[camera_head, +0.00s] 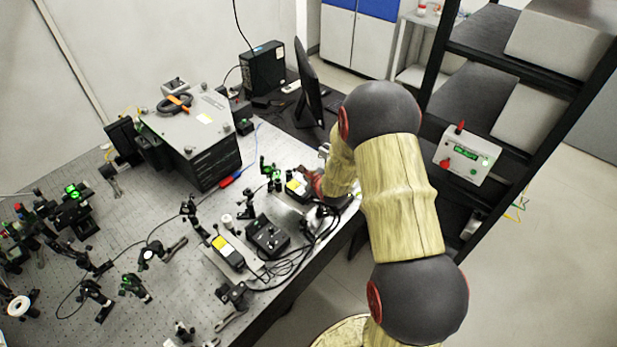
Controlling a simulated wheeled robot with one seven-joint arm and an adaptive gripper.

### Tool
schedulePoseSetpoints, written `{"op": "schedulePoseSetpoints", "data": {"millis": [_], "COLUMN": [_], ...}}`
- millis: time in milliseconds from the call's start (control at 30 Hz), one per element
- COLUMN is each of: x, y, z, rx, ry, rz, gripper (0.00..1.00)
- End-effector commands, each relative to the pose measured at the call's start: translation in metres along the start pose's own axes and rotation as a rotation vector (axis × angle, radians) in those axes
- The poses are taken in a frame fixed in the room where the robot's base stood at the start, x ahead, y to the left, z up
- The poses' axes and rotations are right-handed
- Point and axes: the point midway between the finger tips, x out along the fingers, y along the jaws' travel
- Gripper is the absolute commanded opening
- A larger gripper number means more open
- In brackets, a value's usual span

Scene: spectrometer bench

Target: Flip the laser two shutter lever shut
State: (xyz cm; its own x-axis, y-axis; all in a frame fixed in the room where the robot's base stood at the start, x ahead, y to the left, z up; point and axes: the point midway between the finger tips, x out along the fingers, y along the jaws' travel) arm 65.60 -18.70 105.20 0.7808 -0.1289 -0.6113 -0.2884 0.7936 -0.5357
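Two small black boxes with yellow and white labels, which look like laser units, sit on the optical table (105,205). One box (228,254) lies near the front edge and the other box (296,187) is farther back, beside my gripper. I cannot read which one is laser two, and no shutter lever can be made out at this size. My gripper (314,186) is low over the table's right edge, just right of the farther box. My arm partly hides it. I cannot tell whether it touches anything or how far its fingers are apart.
A black control box (267,236) with cables stands between the two labelled boxes. Optic mounts crowd the table's left and front. A large grey-topped box (195,130) and a monitor (312,85) stand behind. A black shelf rack holds a white controller (467,157) at right.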

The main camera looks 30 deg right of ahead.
Motion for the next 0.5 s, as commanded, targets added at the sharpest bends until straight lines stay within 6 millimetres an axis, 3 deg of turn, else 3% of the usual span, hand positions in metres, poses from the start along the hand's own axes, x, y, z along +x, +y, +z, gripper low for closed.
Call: {"op": "schedulePoseSetpoints", "data": {"millis": [500], "x": [-0.0016], "y": [0.0], "z": [0.0021], "rx": [-0.049], "ry": [-0.001], "rz": [-0.05], "gripper": [0.0]}}
